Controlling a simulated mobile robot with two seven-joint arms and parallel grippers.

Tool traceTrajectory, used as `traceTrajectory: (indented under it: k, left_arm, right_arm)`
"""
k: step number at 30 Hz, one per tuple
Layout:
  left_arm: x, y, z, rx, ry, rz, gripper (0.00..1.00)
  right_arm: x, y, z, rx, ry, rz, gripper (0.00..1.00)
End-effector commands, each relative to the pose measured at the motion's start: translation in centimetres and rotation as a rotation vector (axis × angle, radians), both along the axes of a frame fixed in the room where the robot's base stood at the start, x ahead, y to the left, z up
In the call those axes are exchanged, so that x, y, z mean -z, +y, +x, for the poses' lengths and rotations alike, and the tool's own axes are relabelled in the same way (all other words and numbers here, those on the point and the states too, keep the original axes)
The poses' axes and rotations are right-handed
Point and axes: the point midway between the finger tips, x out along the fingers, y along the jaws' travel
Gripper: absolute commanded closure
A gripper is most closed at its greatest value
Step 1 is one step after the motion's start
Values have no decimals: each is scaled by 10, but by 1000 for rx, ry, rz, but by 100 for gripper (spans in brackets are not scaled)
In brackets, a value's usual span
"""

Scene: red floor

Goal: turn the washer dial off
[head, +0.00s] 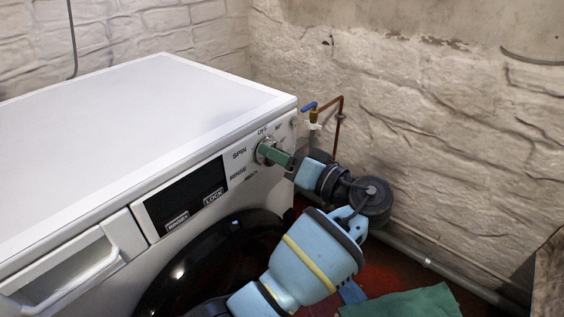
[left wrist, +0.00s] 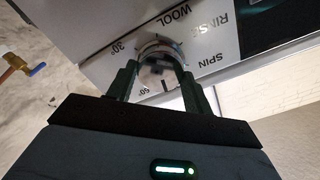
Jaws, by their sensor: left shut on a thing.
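The white washer (head: 160,90) stands at the left of the head view with its control panel facing my arm. Its round dial (head: 262,146) is at the right end of the panel, with OFF, SPIN, RINSE and other marks printed around it. My left gripper (head: 276,154) has its green fingers on the dial. In the left wrist view the two fingers (left wrist: 160,80) lie on either side of the silver dial (left wrist: 158,53) and are shut on it. The fingers partly cover the dial, and I cannot tell which mark it points at. My right gripper is not in view.
A drawer handle (head: 75,275) and dark display (head: 187,198) are left of the dial, with a dark round door below. A copper pipe with a blue-handled tap (head: 309,106) is on the stone wall behind. A green cloth (head: 410,303) lies on the red floor.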

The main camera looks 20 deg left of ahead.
Motion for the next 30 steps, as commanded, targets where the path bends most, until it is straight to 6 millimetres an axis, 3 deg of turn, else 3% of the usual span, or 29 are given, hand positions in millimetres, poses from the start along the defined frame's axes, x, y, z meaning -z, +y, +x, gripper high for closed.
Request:
traceTrajectory:
  k: [12, 28, 29, 30]
  left_arm:
    - [1, 0, -1, -1, -161, -59, 72]
    - [0, 0, -1, -1, -180, -66, 72]
    - [0, 0, -1, -1, -180, -66, 45]
    - [0, 0, -1, -1, -180, -66, 40]
  right_arm:
    - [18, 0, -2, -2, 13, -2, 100]
    - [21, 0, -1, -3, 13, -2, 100]
    - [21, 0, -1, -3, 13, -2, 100]
    - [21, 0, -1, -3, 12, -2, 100]
